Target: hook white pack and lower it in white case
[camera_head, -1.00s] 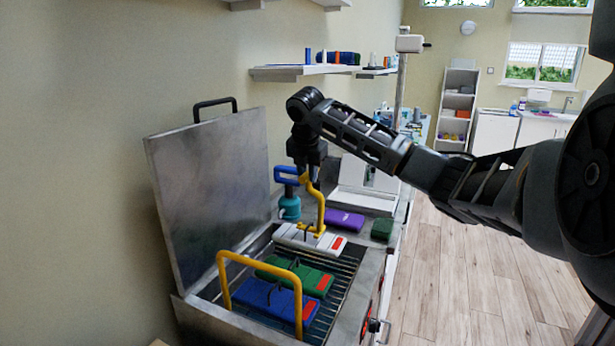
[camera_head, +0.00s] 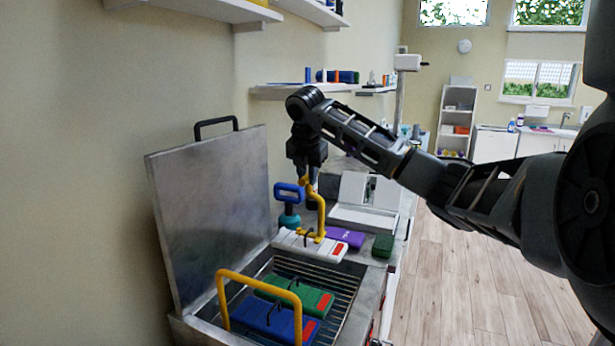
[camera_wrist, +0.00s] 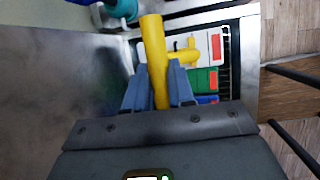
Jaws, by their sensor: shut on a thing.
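My gripper (camera_head: 311,178) is shut on a yellow hook (camera_head: 320,215), which hangs down from the jaws. In the wrist view my gripper (camera_wrist: 158,88) has the hook's yellow shaft (camera_wrist: 153,45) between its fingers. The white pack (camera_head: 293,241), with a red end patch, hangs at the hook's lower end, roughly level and above the rack of the metal tank. The white pack also shows in the wrist view (camera_wrist: 203,42). The white case (camera_head: 363,216) stands behind the tank to the right, partly hidden by my arm.
The metal tank (camera_head: 190,318) has its lid raised on the left. A green pack (camera_head: 290,290) and a blue pack (camera_head: 268,318) lie on its rack near a yellow handle (camera_head: 258,275).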

